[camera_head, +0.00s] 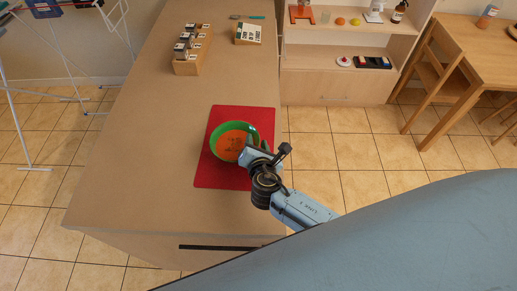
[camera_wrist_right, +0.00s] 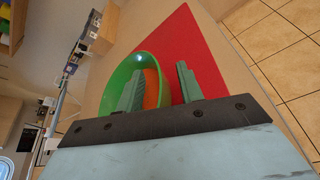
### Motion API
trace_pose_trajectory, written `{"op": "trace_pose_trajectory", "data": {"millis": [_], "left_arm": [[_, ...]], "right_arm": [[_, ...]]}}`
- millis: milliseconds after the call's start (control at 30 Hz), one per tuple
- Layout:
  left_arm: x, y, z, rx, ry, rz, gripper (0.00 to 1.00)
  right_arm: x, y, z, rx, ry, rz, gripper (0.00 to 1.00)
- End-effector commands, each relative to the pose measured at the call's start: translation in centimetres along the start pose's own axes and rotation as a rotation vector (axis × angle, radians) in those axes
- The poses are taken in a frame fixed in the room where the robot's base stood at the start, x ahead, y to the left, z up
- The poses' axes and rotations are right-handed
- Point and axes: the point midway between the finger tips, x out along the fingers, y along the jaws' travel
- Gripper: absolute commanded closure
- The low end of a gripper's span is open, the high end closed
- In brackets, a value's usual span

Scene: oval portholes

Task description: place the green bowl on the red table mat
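The green bowl (camera_head: 215,149) has an orange inner bottom with dark marks. It appears to sit upright on the red table mat (camera_head: 212,178), within the mat's outline in the head view. In the right wrist view, the bowl (camera_wrist_right: 110,80) lies partly over the red mat (camera_wrist_right: 205,45). My right gripper (camera_head: 249,149) is at the bowl's near right rim. In the wrist view, the right gripper (camera_wrist_right: 162,88) has its fingers apart, one over the bowl's inside and one outside the rim. Whether either finger touches the rim is unclear. My left gripper is not in view.
A wooden rack (camera_head: 186,62) with dark items and a small calendar-like block (camera_head: 248,33) stand at the table's far end. A shelf (camera_head: 330,82) stands beyond on the right. The brown table (camera_head: 130,140) is clear left of the mat.

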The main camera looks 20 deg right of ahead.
Motion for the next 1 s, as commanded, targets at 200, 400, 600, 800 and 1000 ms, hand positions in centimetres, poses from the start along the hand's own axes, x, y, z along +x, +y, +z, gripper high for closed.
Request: {"op": "trace_pose_trajectory", "data": {"millis": [200,400,600,800,1000], "left_arm": [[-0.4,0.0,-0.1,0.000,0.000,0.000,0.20],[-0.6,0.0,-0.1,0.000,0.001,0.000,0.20],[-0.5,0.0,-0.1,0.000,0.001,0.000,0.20],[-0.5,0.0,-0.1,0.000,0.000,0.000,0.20],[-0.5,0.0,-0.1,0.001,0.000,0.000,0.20]], "right_arm": [[-3.3,0.0,0.0,0.002,0.003,0.000,0.63],[-7.8,0.0,0.0,0.002,0.002,0.000,0.63],[-10.9,0.0,0.0,0.001,0.000,0.000,0.63],[-12.0,0.0,0.1,0.000,-0.002,0.000,0.63],[-12.0,0.0,0.1,0.000,-0.002,0.000,0.63]]}}
